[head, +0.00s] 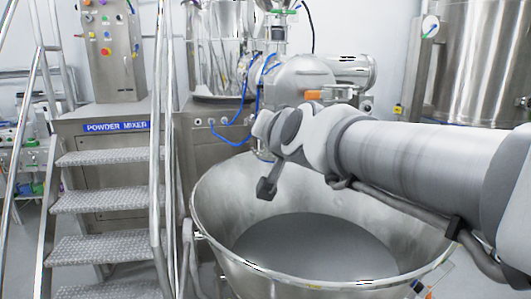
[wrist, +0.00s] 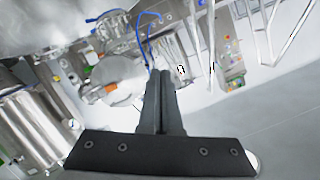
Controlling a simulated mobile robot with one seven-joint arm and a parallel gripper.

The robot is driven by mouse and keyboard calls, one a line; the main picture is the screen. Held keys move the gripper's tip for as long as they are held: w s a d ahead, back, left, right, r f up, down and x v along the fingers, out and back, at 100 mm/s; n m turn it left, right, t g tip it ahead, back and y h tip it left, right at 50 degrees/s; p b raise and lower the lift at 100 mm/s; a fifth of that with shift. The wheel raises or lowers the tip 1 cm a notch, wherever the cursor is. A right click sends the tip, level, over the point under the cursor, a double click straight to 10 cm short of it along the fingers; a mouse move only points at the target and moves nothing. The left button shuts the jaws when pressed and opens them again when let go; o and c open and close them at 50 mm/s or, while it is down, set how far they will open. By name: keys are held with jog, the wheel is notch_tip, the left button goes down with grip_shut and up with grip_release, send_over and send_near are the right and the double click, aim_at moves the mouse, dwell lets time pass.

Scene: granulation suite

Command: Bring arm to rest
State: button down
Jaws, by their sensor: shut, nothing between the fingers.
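My arm reaches in from the right edge of the head view and extends over a large steel bowl (head: 215,225). My gripper (head: 266,190) hangs at the arm's far end, above the bowl's left part. In the wrist view my gripper's two dark fingers (wrist: 160,75) lie together with nothing between them. The gripper is apart from the bowl's rim as far as the head view shows.
Metal steps (head: 100,222) with handrails stand left of the bowl. Behind are the powder mixer (head: 100,160), its control panel (head: 107,50) with coloured buttons, and blue hoses (head: 233,142). A steel tank (head: 475,70) stands at the back right.

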jog(key=s+d+f+n+g+h, duration=0.1)
jog(key=s+d+f+g+h, duration=0.1)
jog(key=s+d+f+g, duration=0.2)
jog(key=s+d+f+n+g+h, duration=0.2)
jog(key=s+d+f+g, duration=0.3)
jog(key=s+d+f, duration=0.5)
jog(key=s+f, duration=0.6)
jog(key=s, duration=0.3)
jog(key=shift+s+d+f, duration=0.2)
jog(key=shift+d+f, duration=0.2)
jog(key=shift+d, duration=0.1)
